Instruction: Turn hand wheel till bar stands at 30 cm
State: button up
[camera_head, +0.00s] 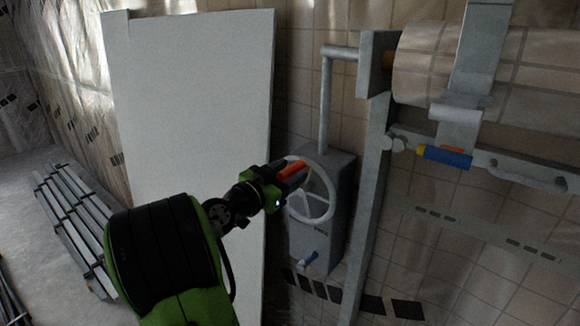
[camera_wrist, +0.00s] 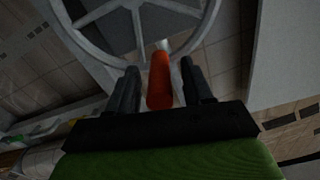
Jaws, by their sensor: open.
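The grey spoked hand wheel (camera_head: 333,197) is on the front of a grey gear box (camera_head: 340,235) right of the white panel. Its orange-red handle (camera_head: 293,168) sticks out at the wheel's upper left. My gripper (camera_head: 283,173) is at this handle. In the wrist view, the handle (camera_wrist: 160,82) lies between the two open black fingers, with gaps showing on both sides; the wheel rim (camera_wrist: 207,28) is just beyond. A grey horizontal bar (camera_head: 480,162) runs to the right from the upright post. No height reading is legible.
A large white panel (camera_head: 190,110) stands behind my arm. A grey post (camera_head: 368,200) rises right of the gear box. A blue and yellow piece (camera_head: 447,157) sits at the bar. Long grey profiles (camera_head: 75,220) are stacked on the floor at left.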

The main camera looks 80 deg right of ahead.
jog(key=shift+s+d, duration=0.15)
jog(key=shift+d, duration=0.25)
grip_shut()
jog(key=shift+b, duration=0.35)
